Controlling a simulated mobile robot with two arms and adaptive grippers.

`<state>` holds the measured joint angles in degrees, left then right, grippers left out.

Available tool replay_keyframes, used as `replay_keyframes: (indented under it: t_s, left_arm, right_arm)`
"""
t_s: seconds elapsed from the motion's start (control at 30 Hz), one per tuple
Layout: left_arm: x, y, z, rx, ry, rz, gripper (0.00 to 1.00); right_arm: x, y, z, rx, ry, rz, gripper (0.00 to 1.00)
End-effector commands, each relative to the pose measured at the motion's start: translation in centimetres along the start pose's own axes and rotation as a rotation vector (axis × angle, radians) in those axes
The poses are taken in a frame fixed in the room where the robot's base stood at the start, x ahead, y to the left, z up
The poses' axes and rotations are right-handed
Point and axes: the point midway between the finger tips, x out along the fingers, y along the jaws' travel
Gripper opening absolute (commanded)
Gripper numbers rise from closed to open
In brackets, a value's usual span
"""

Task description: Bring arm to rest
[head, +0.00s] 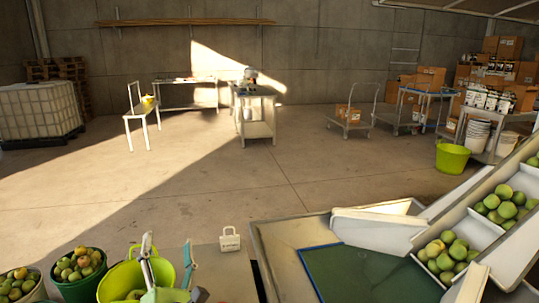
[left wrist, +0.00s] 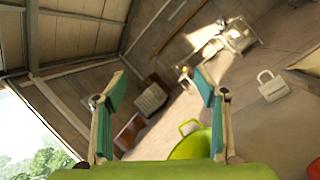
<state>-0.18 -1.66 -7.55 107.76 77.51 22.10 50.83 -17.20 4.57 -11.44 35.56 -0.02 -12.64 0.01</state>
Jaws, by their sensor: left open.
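My left gripper (head: 168,252) is at the bottom of the head view, beside and partly in front of a lime-green bucket (head: 118,282). Its two teal-and-grey fingers point up and stand apart. In the left wrist view the fingers (left wrist: 161,85) are also spread, with nothing between them. The lime-green bucket (left wrist: 195,146) shows there behind the right finger. The view is tilted. My right gripper is in neither view.
A sloped conveyor (head: 480,225) with fruit and a tray with a green mat (head: 365,275) fill the lower right. A small white bag-shaped thing (head: 229,239) stands between. The floor beyond is open.

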Motion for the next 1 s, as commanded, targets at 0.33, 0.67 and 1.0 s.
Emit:
replay_keyframes:
  t_s: [0.33,0.67,1.0]
  left_arm:
    - [-13.8,-11.4,5.7,0.943,-0.612,-0.529,0.66]
    - [-30.6,-13.7,-5.7,1.661,-1.042,-1.14,0.66]
    - [-39.3,-7.1,-13.6,1.914,-1.226,-1.601,0.66]
  right_arm:
    - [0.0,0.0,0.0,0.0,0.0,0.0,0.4]
    - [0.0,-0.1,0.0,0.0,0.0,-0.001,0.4]
    - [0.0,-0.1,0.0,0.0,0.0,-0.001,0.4]
